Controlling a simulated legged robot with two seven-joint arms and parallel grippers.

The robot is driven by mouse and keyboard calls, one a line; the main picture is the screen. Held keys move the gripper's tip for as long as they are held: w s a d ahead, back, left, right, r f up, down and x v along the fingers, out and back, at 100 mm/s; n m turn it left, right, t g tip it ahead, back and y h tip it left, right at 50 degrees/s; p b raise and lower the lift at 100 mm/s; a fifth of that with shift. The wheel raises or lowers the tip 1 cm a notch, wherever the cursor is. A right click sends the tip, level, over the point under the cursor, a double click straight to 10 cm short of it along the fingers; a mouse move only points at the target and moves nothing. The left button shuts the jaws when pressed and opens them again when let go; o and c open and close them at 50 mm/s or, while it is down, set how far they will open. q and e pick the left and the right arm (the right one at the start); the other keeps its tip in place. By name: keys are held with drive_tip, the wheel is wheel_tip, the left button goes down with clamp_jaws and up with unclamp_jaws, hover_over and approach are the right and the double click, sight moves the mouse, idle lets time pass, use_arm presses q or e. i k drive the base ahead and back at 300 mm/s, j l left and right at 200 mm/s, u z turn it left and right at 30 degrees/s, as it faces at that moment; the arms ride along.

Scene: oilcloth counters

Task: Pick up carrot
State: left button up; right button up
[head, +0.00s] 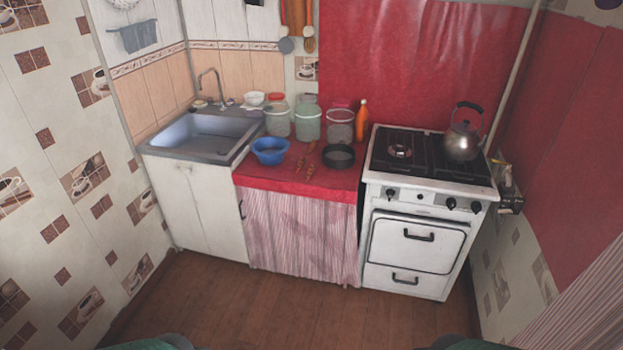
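Several small, thin orange-brown pieces (300,162) lie on the red oilcloth counter (275,184), between a blue bowl and a black round pan. They look like carrots, but they are too small here to tell for sure. Neither of my grippers shows in the head view. Only dark and green parts, likely mine, show at the bottom edge.
The blue bowl (270,151) and black pan (338,156) flank the pieces. Glass jars (308,122) and an orange bottle (362,120) stand behind. A sink (205,135) is left; a stove (425,210) with a kettle (463,140) is right. The wooden floor (290,310) in front is clear.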

sight(312, 169)
drive_tip(key=i+l+u, duration=0.1)
drive_tip(key=i+u, duration=0.35)
drive_tip(key=i+l+u, duration=0.25)
drive_tip(key=u, duration=0.2)
drive_tip(key=i+l+u, duration=0.25)
drive_tip(key=i+l, duration=1.55)
